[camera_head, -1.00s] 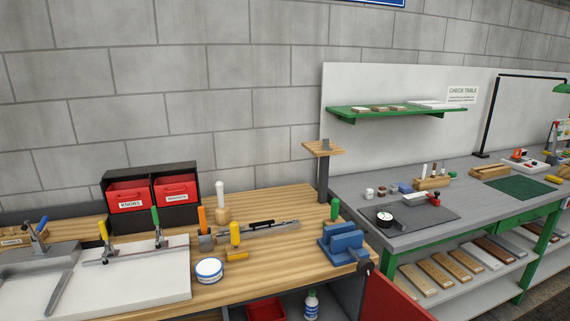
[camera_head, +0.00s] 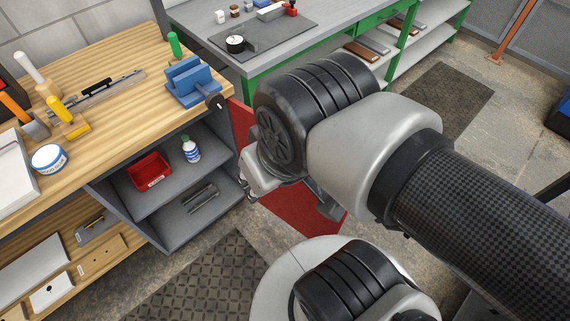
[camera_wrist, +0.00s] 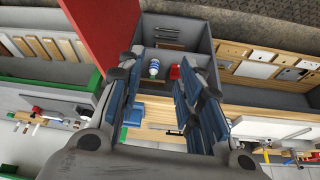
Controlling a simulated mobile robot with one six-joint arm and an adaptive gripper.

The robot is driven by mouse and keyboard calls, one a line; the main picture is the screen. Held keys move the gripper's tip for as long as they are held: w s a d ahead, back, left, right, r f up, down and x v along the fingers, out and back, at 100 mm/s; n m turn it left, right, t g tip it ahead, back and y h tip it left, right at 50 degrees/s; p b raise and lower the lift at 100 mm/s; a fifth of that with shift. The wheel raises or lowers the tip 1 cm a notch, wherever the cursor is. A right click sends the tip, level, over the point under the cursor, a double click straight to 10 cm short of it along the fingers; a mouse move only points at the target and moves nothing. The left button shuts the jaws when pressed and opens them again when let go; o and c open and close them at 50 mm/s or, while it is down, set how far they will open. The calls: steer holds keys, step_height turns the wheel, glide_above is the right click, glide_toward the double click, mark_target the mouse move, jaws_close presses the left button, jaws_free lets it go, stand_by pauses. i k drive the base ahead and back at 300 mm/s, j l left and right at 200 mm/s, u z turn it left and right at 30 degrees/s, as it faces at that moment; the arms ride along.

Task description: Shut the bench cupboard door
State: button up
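The bench cupboard (camera_head: 180,225) is open. Its red door (camera_head: 300,222) is swung out to the right, partly hidden behind my arm. In the wrist view the red door (camera_wrist: 98,28) rises at upper left, close beside my left-hand finger; I cannot tell whether they touch. My gripper (camera_wrist: 168,60) is open, its blue-padded fingers spread with nothing held between them. The cupboard interior (camera_wrist: 190,30) shows beyond and between the fingers. In the head view my fingers are mostly hidden behind my wrist.
Inside the cupboard are a red bin (camera_head: 150,172) and a white-and-blue bottle (camera_head: 190,149). A blue vise (camera_head: 192,82) stands on the wooden bench top (camera_head: 110,60) above. The green-framed table (camera_head: 245,62) stands behind the door. Open floor with mats (camera_head: 190,285) lies in front.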

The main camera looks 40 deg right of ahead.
mark_target(294, 204)
steer(key=l+u, duration=0.25)
steer(key=l, duration=0.25)
steer(key=l+u, duration=0.3)
steer(key=l, duration=0.15)
steer(key=l+u, duration=0.25)
steer(key=l, duration=0.25)
steer(key=k+l+u, duration=0.1)
steer(key=l+u, duration=0.2)
steer(key=l, duration=0.15)
steer(key=k+l+u, duration=0.25)
steer(key=l, duration=0.2)
steer(key=k+l+u, duration=0.1)
steer(key=l+u, duration=0.15)
steer(key=l, duration=0.2)
steer(key=k+l+u, duration=0.15)
steer(key=k+l, duration=0.25)
steer(key=k+j+z, duration=0.2)
steer(key=l, duration=0.1)
